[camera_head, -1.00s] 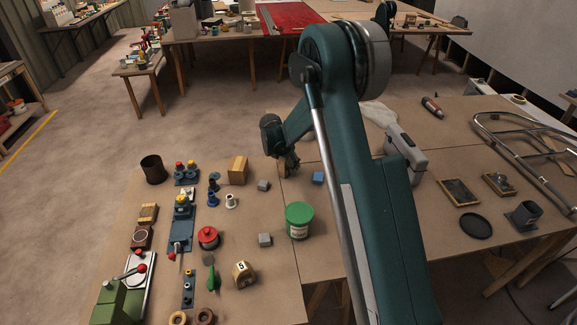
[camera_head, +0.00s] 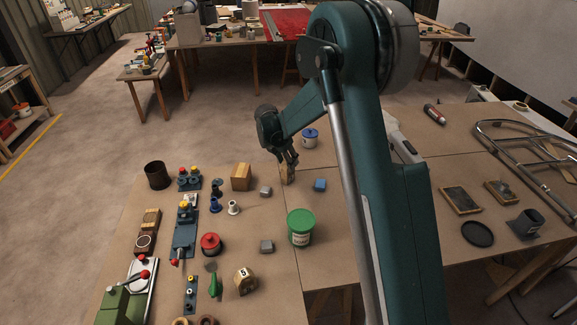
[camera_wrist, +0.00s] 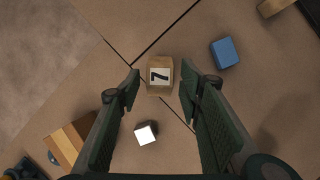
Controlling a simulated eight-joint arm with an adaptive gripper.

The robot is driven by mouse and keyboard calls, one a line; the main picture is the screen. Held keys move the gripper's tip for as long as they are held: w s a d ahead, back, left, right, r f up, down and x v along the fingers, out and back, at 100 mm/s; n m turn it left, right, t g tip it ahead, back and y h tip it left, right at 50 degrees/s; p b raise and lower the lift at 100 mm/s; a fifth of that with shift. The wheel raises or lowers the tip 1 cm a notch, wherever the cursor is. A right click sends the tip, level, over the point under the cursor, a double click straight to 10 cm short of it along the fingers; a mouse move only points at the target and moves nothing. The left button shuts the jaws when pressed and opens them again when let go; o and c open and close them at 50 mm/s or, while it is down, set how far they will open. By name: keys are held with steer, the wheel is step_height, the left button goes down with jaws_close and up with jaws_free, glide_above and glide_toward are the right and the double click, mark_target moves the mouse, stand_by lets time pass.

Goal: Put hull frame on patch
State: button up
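My gripper (camera_head: 287,160) hangs over the far part of the near table. In the wrist view my gripper (camera_wrist: 159,75) is open, with a tan block (camera_wrist: 160,77) marked "7" between and beyond its fingertips. That block (camera_head: 288,175) shows just under the fingers in the head view; I cannot tell if they touch it. A similar block (camera_head: 244,281) marked "5" stands at the front. Two dark wood-edged panels (camera_head: 460,200) lie on the right. A tubular metal frame (camera_head: 493,125) lies beyond them. I cannot tell for certain which things are the hull frame and patch.
A grey block (camera_head: 265,191), a blue block (camera_head: 319,185) and a wooden block (camera_head: 241,177) surround my gripper. A black disc (camera_head: 477,233) lies right. Several fixtures crowd the left.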

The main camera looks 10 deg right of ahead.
steer(key=shift+v, duration=1.5)
steer(key=shift+s+d+r, duration=0.1)
steer(key=shift+s+r, duration=0.1)
steer(key=shift+r, duration=0.2)
steer(key=s+d+r+m+t+y, duration=0.1)
steer(key=s+d+r+m, duration=0.2)
steer(key=s+r+m, duration=0.55)
steer(key=s+d+r+m+t+y, duration=0.1)
steer(key=s+d+r+m, duration=0.25)
steer(key=s+r, duration=1)
steer(key=s+d+f+m+t+y, duration=0.1)
steer(key=s+m, duration=1.4)
steer(key=s, duration=1.5)
steer(key=shift+d+f+t, duration=0.45)
steer(key=shift+f+t, duration=0.05)
steer(key=shift+f, duration=0.15)
